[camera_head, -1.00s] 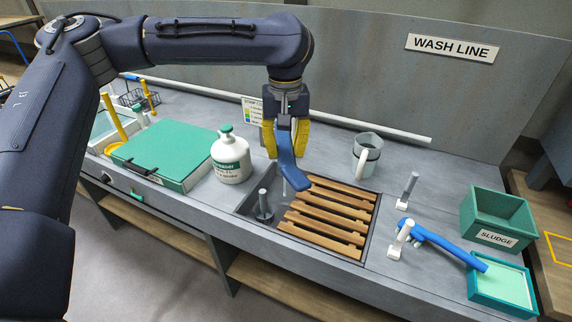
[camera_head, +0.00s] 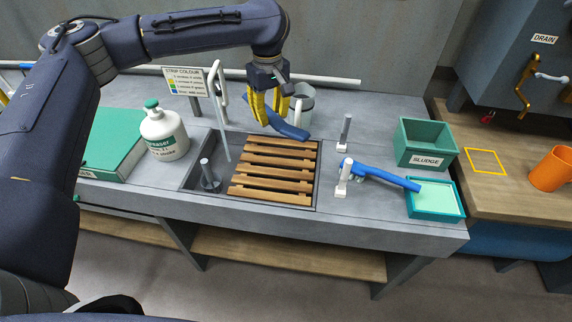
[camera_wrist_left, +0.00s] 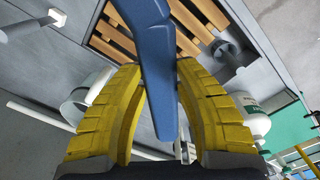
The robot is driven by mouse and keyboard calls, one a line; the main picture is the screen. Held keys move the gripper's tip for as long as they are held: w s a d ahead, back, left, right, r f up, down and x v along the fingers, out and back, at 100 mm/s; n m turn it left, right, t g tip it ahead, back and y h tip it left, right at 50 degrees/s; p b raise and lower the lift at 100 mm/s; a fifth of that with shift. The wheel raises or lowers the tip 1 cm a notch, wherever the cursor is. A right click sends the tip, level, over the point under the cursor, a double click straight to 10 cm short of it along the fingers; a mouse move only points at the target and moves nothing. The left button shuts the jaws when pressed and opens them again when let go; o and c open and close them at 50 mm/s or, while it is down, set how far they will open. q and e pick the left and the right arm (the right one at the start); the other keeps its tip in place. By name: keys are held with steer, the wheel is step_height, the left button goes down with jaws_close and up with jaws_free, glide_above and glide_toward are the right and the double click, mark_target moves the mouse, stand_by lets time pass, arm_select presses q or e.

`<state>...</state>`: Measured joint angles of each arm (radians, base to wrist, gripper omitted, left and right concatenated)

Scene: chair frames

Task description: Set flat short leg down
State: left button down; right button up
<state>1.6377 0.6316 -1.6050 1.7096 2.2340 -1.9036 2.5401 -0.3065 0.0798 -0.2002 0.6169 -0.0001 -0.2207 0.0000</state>
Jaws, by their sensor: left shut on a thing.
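A flat blue leg (camera_head: 290,129) is held in my left gripper (camera_head: 270,112), which is shut on it. In the head view the leg hangs above the back edge of the wooden slatted rack (camera_head: 275,170), sloping down to the right. In the left wrist view the leg (camera_wrist_left: 157,70) runs up from between the yellow fingers (camera_wrist_left: 162,120), with the rack (camera_wrist_left: 118,30) beneath it. The leg looks clear of the slats. My right gripper is not in view.
A second blue leg (camera_head: 385,178) spans from a white-topped peg (camera_head: 343,178) to a green tray (camera_head: 436,210). A grey mug (camera_head: 301,100) stands just behind the gripper. A white jug (camera_head: 164,135), a grey post (camera_head: 345,130) and the sludge bin (camera_head: 424,142) stand nearby. Counter right of the rack is partly free.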

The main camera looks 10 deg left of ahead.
mark_target(273, 168)
arm_select(q)
step_height(273, 168, down, 20)
steer(key=shift+a+r, duration=0.15)
steer(key=shift+r, duration=0.05)
stand_by(0.6)
steer(key=shift+s+f, duration=0.1)
steer(key=c, duration=1)
jaws_free()
steer(key=shift+c, duration=0.2)
step_height(273, 168, up, 12)
